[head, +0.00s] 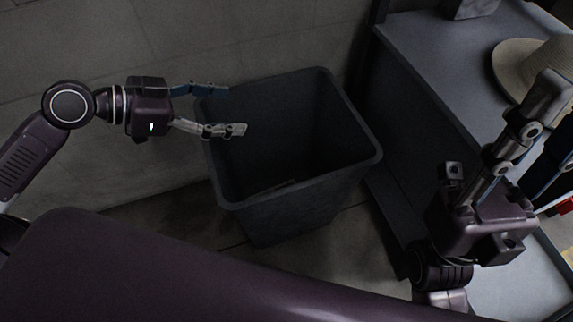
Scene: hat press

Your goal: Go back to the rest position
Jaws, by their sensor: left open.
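My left gripper (232,110) reaches in from the left. Its two fingers are spread apart with nothing between them, and the fingertips are over the left rim of a dark bin. My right gripper (562,115) is at the right edge, pointing up and right beside the hat on the grey surface. Its two fingers stand apart, and one runs toward the picture edge. I see nothing held between them.
The dark bin (368,160) stands on the floor in the middle, its inside mostly in shadow. A grey table (430,60) is to its right, with a beige hat (512,62) on it. A tiled wall is behind. A small red thing (566,205) shows at the right edge.

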